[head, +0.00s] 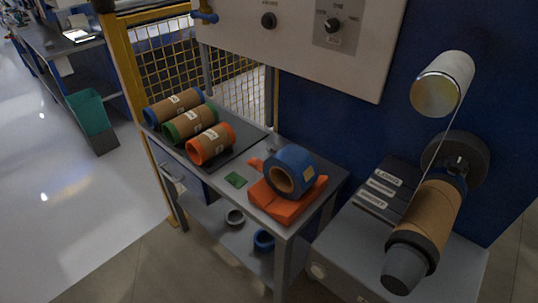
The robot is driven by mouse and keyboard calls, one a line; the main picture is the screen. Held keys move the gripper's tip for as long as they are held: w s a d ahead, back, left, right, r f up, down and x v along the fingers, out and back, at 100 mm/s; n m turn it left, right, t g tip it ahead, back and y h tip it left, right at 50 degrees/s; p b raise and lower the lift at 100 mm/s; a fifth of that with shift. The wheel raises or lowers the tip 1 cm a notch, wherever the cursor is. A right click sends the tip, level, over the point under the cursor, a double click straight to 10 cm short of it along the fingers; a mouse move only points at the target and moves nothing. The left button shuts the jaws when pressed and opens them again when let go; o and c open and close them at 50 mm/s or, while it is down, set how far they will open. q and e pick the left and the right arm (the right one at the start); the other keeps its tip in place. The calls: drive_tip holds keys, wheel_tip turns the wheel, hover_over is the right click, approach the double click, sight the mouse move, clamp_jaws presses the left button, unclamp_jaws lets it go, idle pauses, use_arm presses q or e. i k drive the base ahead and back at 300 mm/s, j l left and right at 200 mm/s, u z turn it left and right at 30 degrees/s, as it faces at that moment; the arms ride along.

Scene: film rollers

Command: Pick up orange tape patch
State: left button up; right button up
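A small flat orange piece (256,164), which may be the orange tape patch, lies on the grey side table (222,181) just left of a blue tape roll (290,160). The roll partly hides that area. A larger orange folded block or cloth (285,207) lies under the blue roll at the table's front right. A small green patch (235,180) lies flat on the table to the left of it. A small tan-orange square (308,173) shows on the roll's side. Neither of my grippers is in view.
Three brown rollers with blue (173,106), green (190,123) and orange (210,144) ends lie on a dark mat at the table's left. Rings (264,240) sit on the lower shelf. A machine with a large brown roller (432,215) stands at right. A control panel hangs above.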

sight(254, 163)
drive_tip(key=z, duration=1.3)
drive_tip(key=u, duration=1.3)
drive_tip(key=j+z, duration=0.45)
drive_tip(key=i+j+z, duration=0.1)
drive_tip(key=j+z, duration=0.15)
drive_tip(key=z, duration=0.2)
drive_tip(key=j+z, duration=0.45)
drive_tip(key=k+l, duration=0.05)
drive_tip(key=l, duration=0.1)
